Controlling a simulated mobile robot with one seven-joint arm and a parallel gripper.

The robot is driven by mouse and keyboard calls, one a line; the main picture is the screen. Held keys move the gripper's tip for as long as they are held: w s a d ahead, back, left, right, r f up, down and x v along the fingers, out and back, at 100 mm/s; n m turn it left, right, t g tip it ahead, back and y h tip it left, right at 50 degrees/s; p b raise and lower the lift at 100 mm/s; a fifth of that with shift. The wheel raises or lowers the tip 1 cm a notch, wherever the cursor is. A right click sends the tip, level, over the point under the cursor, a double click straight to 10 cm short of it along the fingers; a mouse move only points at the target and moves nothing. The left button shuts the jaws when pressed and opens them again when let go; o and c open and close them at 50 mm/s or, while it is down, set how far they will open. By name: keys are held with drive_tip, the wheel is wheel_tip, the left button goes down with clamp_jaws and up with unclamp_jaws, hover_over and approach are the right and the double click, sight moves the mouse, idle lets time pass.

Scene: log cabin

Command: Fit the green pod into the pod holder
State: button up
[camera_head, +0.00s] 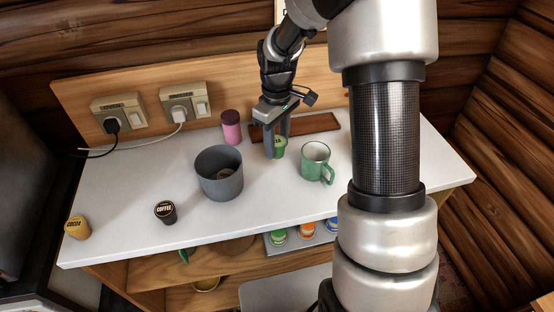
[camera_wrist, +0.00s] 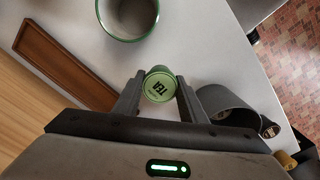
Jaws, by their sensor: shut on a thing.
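The green pod (camera_head: 279,149), with "TEA" on its lid, is held between the two fingers of my gripper (camera_head: 276,143), over or at the white counter. In the wrist view the pod (camera_wrist: 159,86) sits between the fingertips of my gripper (camera_wrist: 160,95), its lid facing the camera. I cannot tell whether its base touches the counter. Under the counter, a grey tray (camera_head: 271,242) carries green, orange and blue pods; it looks like the pod holder. My arm hides its right part, so I cannot see every slot.
A green mug (camera_head: 315,157) stands close right of the pod, and a grey bin (camera_head: 219,181) left of it. A brown wooden tray (camera_head: 322,124) and a pink-purple container (camera_head: 231,127) are behind. A coffee pod (camera_head: 166,212) and a yellow pod (camera_head: 77,227) sit at left. The counter's left middle is clear.

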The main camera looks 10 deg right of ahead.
drive_tip(key=shift+f, duration=3.05)
drive_tip(key=shift+f, duration=0.15)
drive_tip(key=o, duration=1)
